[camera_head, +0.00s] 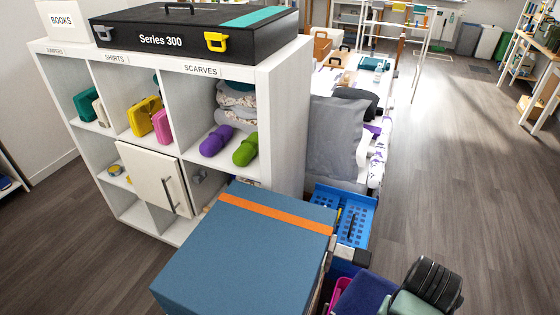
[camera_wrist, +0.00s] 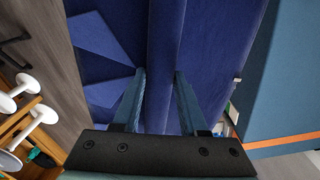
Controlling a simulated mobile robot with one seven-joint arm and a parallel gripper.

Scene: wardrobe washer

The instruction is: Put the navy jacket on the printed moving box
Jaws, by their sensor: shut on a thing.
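The navy jacket (camera_wrist: 100,45) fills the upper middle of the wrist view, with folded flaps at its left. My gripper (camera_wrist: 160,75) is shut on a raised fold of it between the two blue fingers. In the head view, navy cloth (camera_head: 365,290) shows at the bottom right beside my arm; the fingertips are hidden there. A white box printed BOOKS (camera_head: 62,20) stands on the far left end of the shelf top, partly cut off by the frame. I cannot tell for certain that it is the printed moving box. The jacket is apart from it.
A blue box with an orange band (camera_head: 235,245) stands close in front, left of the jacket. A black Series 300 case (camera_head: 180,35) lies on the white cubby shelf (camera_head: 285,100). A blue basket (camera_head: 345,212) and a cluttered table are behind. Open floor (camera_head: 440,150) lies to the right.

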